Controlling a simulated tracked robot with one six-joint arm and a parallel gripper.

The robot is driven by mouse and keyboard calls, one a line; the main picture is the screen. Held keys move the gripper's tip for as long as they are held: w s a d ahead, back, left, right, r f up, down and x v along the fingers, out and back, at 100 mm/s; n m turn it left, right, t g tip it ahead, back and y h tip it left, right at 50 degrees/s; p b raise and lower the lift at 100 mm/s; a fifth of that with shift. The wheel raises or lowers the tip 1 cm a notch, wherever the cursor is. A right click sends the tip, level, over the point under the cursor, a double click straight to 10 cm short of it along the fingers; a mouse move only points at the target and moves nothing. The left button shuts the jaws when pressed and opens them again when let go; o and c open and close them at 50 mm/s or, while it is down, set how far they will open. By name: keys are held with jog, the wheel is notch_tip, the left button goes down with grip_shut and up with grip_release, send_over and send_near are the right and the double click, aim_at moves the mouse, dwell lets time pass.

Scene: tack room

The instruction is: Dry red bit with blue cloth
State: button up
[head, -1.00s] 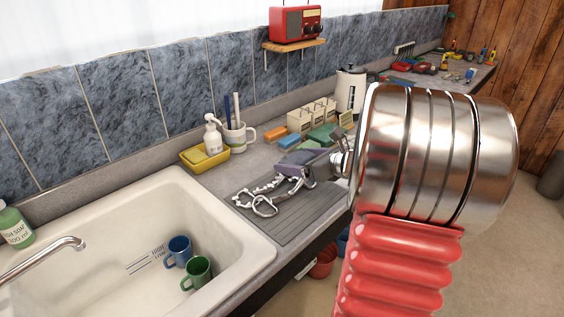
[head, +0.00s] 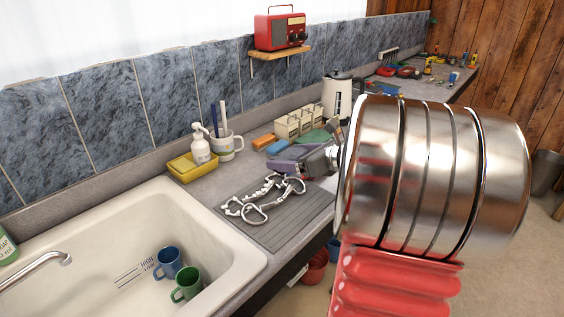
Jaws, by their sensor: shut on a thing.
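My gripper (head: 306,166) is partly hidden behind my large metal forearm and sits over the back right of the drying mat. It appears shut on a bluish-purple cloth (head: 284,166), whose edge shows to the left of the jaws. Silver bits (head: 262,196) with rings and jointed mouthpieces lie on the grey ribbed mat (head: 288,227), just below and left of the gripper. I see no clear red on them. Whether the cloth touches a bit cannot be told.
The white sink (head: 215,232) at left holds a blue mug (head: 169,262) and a green mug (head: 187,284). A yellow tray (head: 182,170), soap bottle (head: 200,145) and mug with brushes (head: 226,146) stand behind the mat. Sponges, small boxes (head: 298,122) and a kettle (head: 340,97) stand farther back.

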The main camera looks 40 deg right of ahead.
jog(key=s+r, duration=0.4)
jog(key=s, duration=0.1)
jog(key=shift+s+d+r, duration=0.2)
jog(key=shift+d+r, duration=0.15)
jog(key=shift+d, duration=0.05)
jog(key=shift+w+a, duration=0.1)
dwell(0.5)
